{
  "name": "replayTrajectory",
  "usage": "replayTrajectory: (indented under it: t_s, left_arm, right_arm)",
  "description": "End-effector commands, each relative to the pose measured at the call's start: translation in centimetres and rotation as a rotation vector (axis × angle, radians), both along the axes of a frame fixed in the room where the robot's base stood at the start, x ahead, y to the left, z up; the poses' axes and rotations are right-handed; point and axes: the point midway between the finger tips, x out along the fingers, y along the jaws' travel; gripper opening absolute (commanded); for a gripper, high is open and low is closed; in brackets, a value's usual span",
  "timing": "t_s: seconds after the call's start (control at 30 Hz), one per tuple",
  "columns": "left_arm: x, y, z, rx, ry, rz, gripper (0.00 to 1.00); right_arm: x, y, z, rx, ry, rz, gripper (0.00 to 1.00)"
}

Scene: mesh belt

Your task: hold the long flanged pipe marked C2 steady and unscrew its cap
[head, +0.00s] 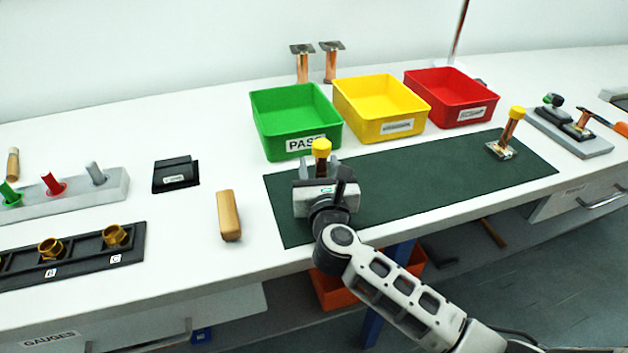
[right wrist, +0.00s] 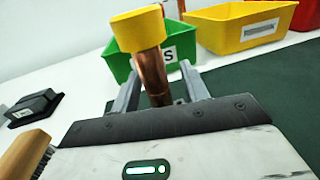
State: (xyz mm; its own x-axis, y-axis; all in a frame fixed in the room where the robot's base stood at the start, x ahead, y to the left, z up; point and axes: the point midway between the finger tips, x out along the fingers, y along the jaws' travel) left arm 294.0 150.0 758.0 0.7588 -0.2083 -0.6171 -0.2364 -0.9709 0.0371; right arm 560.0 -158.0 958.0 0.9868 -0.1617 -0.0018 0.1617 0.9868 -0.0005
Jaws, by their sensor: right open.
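A copper pipe with a yellow cap (head: 321,147) stands at the left end of the green mat (head: 400,188). In the right wrist view its copper shaft (right wrist: 153,75) rises between my fingers, topped by the yellow cap (right wrist: 138,28). My right gripper (head: 322,168) is open around the shaft, below the cap; its fingers (right wrist: 160,82) stand on either side. Its flange is hidden behind my gripper. A second copper pipe (head: 508,132) with a yellow cap stands on a square flange at the mat's right end. I cannot read a C2 mark on either. My left gripper is out of view.
Green (head: 296,120), yellow (head: 380,108) and red (head: 452,97) bins stand behind the mat. Two uncapped flanged pipes (head: 331,64) stand at the back. A wooden-handled brush (head: 229,215) lies left of the mat. The mat's middle is clear.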

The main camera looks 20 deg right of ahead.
Motion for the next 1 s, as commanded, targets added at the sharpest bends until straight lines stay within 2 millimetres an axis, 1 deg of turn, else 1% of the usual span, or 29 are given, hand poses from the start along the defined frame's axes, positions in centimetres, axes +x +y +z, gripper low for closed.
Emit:
replayTrajectory:
  t_s: [0.2,0.23,0.27,0.3,0.37,0.4,0.77,0.87,1.0]
  left_arm:
    - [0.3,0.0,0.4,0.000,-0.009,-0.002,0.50]
    - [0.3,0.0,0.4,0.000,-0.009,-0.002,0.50]
    - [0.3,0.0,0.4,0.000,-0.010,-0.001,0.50]
    - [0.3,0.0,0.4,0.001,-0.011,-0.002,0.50]
    - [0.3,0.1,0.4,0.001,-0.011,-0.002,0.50]
    - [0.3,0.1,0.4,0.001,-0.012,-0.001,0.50]
    - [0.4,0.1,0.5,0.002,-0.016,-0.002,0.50]
    - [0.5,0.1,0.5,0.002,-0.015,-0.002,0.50]
    - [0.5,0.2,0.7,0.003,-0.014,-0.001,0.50]
  right_arm:
    - [0.0,0.0,-0.1,0.000,0.002,0.000,0.45]
    - [0.0,0.0,-0.1,0.000,0.002,0.000,0.40]
    - [0.0,0.0,-0.1,0.000,0.002,0.000,0.31]
    - [0.0,0.0,-0.1,0.000,0.002,0.000,0.20]
    - [0.0,0.0,-0.1,0.000,0.002,0.000,0.03]
    - [0.0,0.0,-0.1,0.000,0.002,0.000,0.00]
    - [0.1,0.0,0.4,0.002,-0.002,0.000,0.00]
    - [0.1,0.0,1.1,0.003,-0.002,0.000,0.00]
    - [0.1,0.0,3.0,0.005,-0.007,0.001,0.00]
